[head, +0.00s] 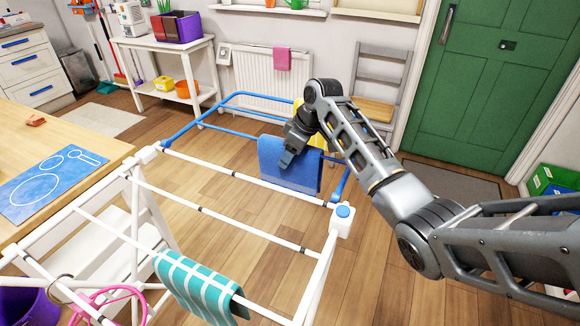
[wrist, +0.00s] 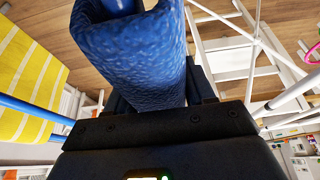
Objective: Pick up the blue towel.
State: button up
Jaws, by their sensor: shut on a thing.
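The blue towel (head: 300,168) hangs over a blue rail of the drying rack (head: 240,178), at its far right part. My gripper (head: 287,160) is at the towel's upper left part, with its fingers pointing down and left. In the wrist view the blue towel (wrist: 135,50) fills the space between the jaws, and my gripper (wrist: 150,95) is shut on it. A blue rail end shows inside the towel's fold at the top of that view, so the towel is still around the rail. The fingertips are largely hidden by the cloth.
A yellow striped towel (wrist: 30,80) hangs close by on the rack. A teal checked towel (head: 200,287) hangs on the near white rails. A wooden table (head: 60,140) is at left; a chair (head: 375,105) and green door (head: 500,90) stand behind.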

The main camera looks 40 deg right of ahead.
jog(key=shift+c, duration=0.9)
jog(key=shift+r, duration=0.15)
notch_tip(320, 180, up, 18)
jog(key=b, duration=0.1)
jog(key=shift+r, duration=0.15)
